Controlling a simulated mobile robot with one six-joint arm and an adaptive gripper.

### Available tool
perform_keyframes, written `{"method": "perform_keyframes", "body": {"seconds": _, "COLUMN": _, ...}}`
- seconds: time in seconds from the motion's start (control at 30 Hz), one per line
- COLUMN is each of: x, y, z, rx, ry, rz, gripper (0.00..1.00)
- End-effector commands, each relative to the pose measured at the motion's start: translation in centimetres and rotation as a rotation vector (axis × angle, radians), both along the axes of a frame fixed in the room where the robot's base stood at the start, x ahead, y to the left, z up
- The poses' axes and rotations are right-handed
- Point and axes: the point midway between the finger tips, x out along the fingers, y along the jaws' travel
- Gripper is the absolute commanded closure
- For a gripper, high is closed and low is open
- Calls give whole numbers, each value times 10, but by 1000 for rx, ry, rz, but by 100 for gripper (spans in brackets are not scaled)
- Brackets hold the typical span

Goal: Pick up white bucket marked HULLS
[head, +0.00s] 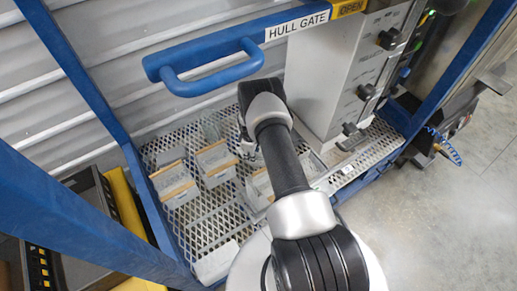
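No marking that reads HULLS is legible, so I cannot tell which container is the bucket. Several pale boxy containers stand on a mesh shelf: one with a tan edge at the left (175,185), another in the middle (215,163), and one partly behind my arm (259,189). My gripper (246,146) hangs above the shelf at the end of my arm, to the right of the middle container. My wrist hides much of it, and I cannot see whether its fingers are apart or whether it touches anything.
A blue handle (210,72) beside the HULL GATE label (297,26) juts above the shelf. A grey control box with knobs (335,85) stands right of my arm. A clear vessel (210,127) stands at the back. Blue posts (75,75) frame the left; bare floor lies right.

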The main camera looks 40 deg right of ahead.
Motion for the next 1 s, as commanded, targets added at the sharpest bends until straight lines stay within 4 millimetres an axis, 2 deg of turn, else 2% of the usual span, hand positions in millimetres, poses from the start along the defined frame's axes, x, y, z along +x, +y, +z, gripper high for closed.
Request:
{"method": "perform_keyframes", "body": {"seconds": 0.03, "x": -2, "y": 0, "z": -13, "rx": 2, "ry": 4, "rz": 0, "gripper": 73}}
{"method": "perform_keyframes", "body": {"seconds": 0.1, "x": -2, "y": -1, "z": -26, "rx": 2, "ry": 4, "rz": 0, "gripper": 73}}
{"method": "perform_keyframes", "body": {"seconds": 0.3, "x": 1, "y": -3, "z": -49, "rx": 1, "ry": 3, "rz": 0, "gripper": 73}}
{"method": "perform_keyframes", "body": {"seconds": 0.57, "x": 1, "y": -3, "z": -50, "rx": 1, "ry": 2, "rz": 0, "gripper": 73}}
{"method": "perform_keyframes", "body": {"seconds": 1.0, "x": 1, "y": -3, "z": -49, "rx": 1, "ry": 2, "rz": 0, "gripper": 100}}
